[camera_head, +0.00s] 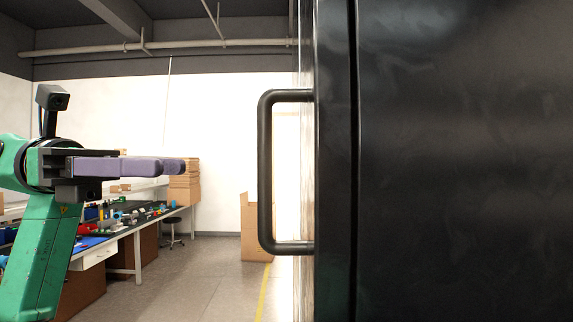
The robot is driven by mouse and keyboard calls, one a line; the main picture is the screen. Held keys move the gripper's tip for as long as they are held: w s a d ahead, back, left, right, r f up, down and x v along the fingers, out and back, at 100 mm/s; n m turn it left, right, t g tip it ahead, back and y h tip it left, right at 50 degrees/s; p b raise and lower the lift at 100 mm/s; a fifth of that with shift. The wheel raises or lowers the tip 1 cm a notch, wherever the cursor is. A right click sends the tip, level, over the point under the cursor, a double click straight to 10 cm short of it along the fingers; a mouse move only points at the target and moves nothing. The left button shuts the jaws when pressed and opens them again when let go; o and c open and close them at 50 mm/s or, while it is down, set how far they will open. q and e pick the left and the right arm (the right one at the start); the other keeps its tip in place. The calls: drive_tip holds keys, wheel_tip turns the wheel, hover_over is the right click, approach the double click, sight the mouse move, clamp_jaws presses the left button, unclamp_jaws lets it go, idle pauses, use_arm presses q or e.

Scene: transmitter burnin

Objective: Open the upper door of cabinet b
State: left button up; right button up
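A large black cabinet (460,160) fills the right half of the view, very close. A dark vertical seam runs down it near its left edge. A black D-shaped handle (265,170) stands out to the left from that edge and is upright. The frame does not show which door this is. My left gripper (174,166), with purple fingers on a green arm, points right towards the handle. In the picture a clear gap lies between its fingertips and the handle. The fingers overlap from this side, so their opening is hidden. My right gripper is not in view.
A long workbench (120,228) with tools and small parts stands behind my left arm. Cardboard boxes (184,188) are stacked by the far wall, with another carton (252,230) behind the handle. A dark stool (172,232) stands beside the bench. The floor (205,285) between bench and cabinet is clear.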

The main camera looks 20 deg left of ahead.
sight(259, 170)
use_arm(q)
drive_tip(key=d+p, duration=0.1)
drive_tip(key=d, duration=0.3)
drive_tip(key=d+p, duration=0.1)
drive_tip(key=d, duration=0.3)
drive_tip(key=w+d+p, duration=0.1)
drive_tip(key=d, duration=0.3)
drive_tip(key=shift+r, duration=0.1)
drive_tip(key=shift+d, duration=0.3)
drive_tip(key=shift+w+a+f, duration=0.15)
drive_tip(key=shift+a+f, duration=0.05)
drive_tip(key=c, duration=0.4)
clamp_jaws()
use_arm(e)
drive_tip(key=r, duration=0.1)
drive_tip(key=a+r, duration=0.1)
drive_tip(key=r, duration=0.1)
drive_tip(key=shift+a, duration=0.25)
use_arm(q)
drive_tip(key=shift+r, duration=0.1)
